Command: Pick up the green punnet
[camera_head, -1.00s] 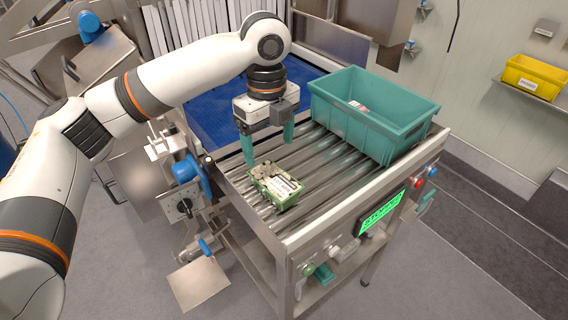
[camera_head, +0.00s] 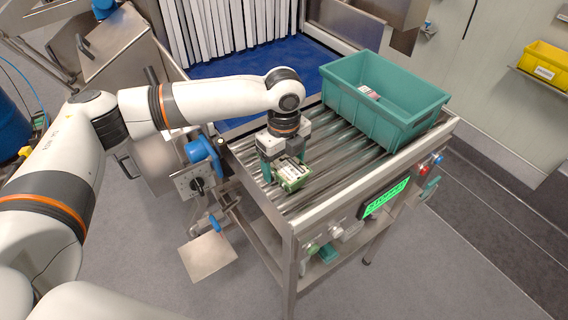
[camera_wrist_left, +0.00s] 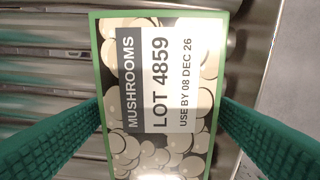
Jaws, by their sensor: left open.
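The green punnet (camera_head: 291,174) of mushrooms lies on the roller conveyor (camera_head: 330,165) near its left end. In the left wrist view the punnet (camera_wrist_left: 160,100) shows its green rim and a label reading MUSHROOMS, LOT 4859. My left gripper (camera_head: 284,168) is over the punnet, pointing down. How far the fingertips reach below the rim is hard to tell. My right gripper is not in view.
A teal crate (camera_head: 345,101) stands at the back right of the conveyor, with a small labelled item (camera_head: 369,92) inside. A green-lit display (camera_head: 386,196) and buttons are on the conveyor's front side. A yellow bin (camera_head: 546,62) sits on a wall shelf.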

